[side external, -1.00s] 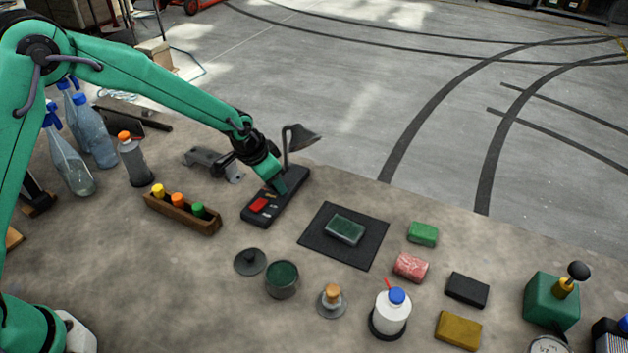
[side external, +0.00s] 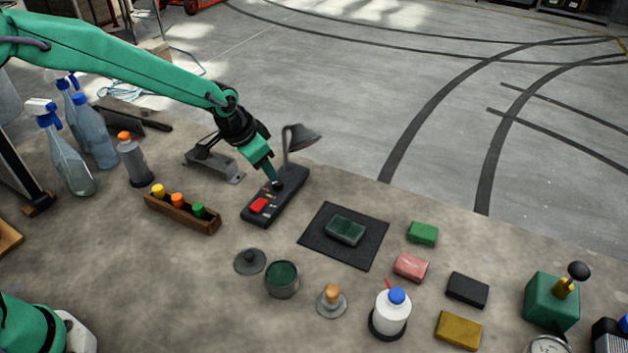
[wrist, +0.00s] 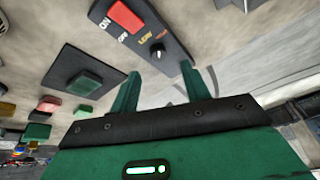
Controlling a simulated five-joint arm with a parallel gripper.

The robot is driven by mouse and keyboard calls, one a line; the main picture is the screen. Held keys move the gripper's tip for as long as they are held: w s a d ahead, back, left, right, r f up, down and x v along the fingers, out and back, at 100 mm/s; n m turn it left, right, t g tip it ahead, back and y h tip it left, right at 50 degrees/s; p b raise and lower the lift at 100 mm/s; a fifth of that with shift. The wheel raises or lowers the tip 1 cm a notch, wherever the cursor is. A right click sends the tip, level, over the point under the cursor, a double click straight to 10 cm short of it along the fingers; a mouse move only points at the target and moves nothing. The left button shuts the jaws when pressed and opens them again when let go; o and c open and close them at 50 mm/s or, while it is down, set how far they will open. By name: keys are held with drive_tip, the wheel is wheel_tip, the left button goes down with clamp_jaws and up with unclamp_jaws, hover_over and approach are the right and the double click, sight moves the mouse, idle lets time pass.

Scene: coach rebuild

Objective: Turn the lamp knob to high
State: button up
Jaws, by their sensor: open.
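The lamp's dark control base (side external: 288,196) lies on the bench, with the lamp head (side external: 302,137) on a bent stem at its far end. The base carries a red switch (side external: 258,205), also large in the wrist view (wrist: 125,17) beside ON and OFF labels. The black knob (wrist: 157,54) has a pale pointer mark and sits by a LOW label; I cannot read a HIGH label. My gripper (side external: 275,183) points down over the base. In the wrist view, my gripper (wrist: 161,72) is open and empty, its fingertips either side of the knob's near side; contact is unclear.
A wooden tray (side external: 165,212) with coloured-capped bottles stands left of the base. A grey metal bracket (side external: 215,165) is behind it. A black mat (side external: 315,244) with a green block (side external: 345,230) lies to the right. The bench edge is close behind the lamp.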

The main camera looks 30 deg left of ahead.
sight(277, 182)
drive_tip(key=shift+s+r, duration=0.25)
drive_tip(key=shift+r, duration=0.25)
drive_tip(key=n, duration=0.2)
drive_tip(key=d+n, duration=0.1)
drive_tip(key=n, duration=0.1)
idle(0.4)
drive_tip(key=shift+a+x, duration=0.15)
drive_tip(key=shift+x, duration=1.8)
drive_tip(key=shift+a+x, duration=0.2)
drive_tip(key=shift+x, duration=1.8)
drive_tip(key=shift+w, duration=0.15)
drive_tip(key=shift+d, duration=0.1)
drive_tip(key=c, duration=1)
